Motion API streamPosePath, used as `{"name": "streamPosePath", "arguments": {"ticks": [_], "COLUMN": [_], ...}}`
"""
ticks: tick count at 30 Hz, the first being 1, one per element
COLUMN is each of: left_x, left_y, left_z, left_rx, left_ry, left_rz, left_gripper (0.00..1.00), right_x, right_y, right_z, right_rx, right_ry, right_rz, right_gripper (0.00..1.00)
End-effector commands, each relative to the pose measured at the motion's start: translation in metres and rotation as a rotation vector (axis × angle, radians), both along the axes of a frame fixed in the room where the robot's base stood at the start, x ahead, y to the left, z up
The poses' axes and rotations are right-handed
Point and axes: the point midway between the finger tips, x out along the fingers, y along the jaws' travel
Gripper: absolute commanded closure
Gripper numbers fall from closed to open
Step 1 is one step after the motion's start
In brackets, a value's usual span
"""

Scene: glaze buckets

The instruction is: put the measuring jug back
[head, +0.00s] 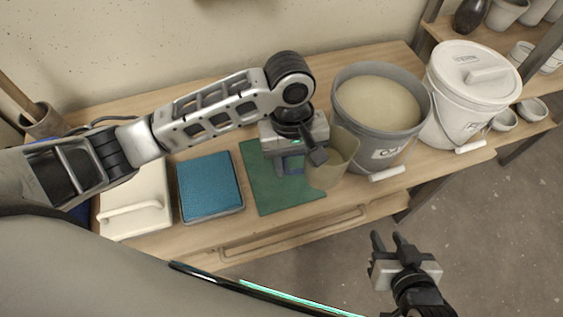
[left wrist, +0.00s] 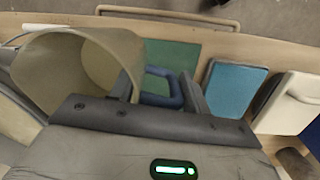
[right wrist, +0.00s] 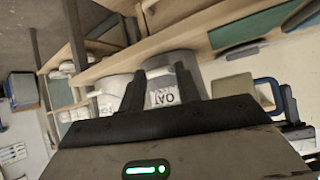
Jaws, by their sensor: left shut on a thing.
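The measuring jug (head: 335,162) is a translucent beige vessel with a blue handle. My left gripper (head: 303,160) is shut on the handle, which shows between its fingers in the left wrist view (left wrist: 165,88). The jug is over the right part of the green mat (head: 262,188), beside the grey bucket; I cannot tell whether it touches the mat. The jug also shows in the right wrist view (right wrist: 234,90). My right gripper (head: 388,238) is open and empty, over the floor in front of the bench.
An open grey bucket (head: 402,140) of beige liquid and a lidded white bucket (head: 450,110) stand right of the jug. A blue sponge-like pad (head: 210,186) and a cream-coloured box with a handle (head: 134,200) lie left of the mat. Shelves of pots stand far right.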

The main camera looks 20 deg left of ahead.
Motion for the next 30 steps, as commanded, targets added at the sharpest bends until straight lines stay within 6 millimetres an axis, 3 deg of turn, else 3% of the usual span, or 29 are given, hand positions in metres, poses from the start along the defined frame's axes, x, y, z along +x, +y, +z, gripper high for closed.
{"name": "streamPosePath", "arguments": {"ticks": [1,6,10,22,30], "left_x": [0.001,0.001,0.002,0.016,0.021], "left_y": [-0.014,-0.037,-0.036,0.050,0.082], "left_z": [0.016,0.033,0.033,-0.006,-0.048], "left_rx": [-0.004,-0.002,0.002,0.006,0.001], "left_ry": [-0.003,-0.004,-0.004,-0.004,-0.004], "left_rz": [0.038,0.140,0.173,0.180,0.175], "left_gripper": [1.00,1.00,1.00,1.00,1.00], "right_x": [-0.001,-0.001,0.002,0.006,0.004], "right_y": [-0.001,-0.003,-0.004,-0.005,-0.005], "right_z": [0.007,0.007,0.006,0.009,0.005], "right_rx": [-0.005,-0.018,-0.025,-0.028,-0.027], "right_ry": [0.003,0.008,0.005,-0.003,-0.001], "right_rz": [0.000,0.001,0.002,0.001,0.002], "right_gripper": [0.67,0.67,0.67,0.67,0.67]}}
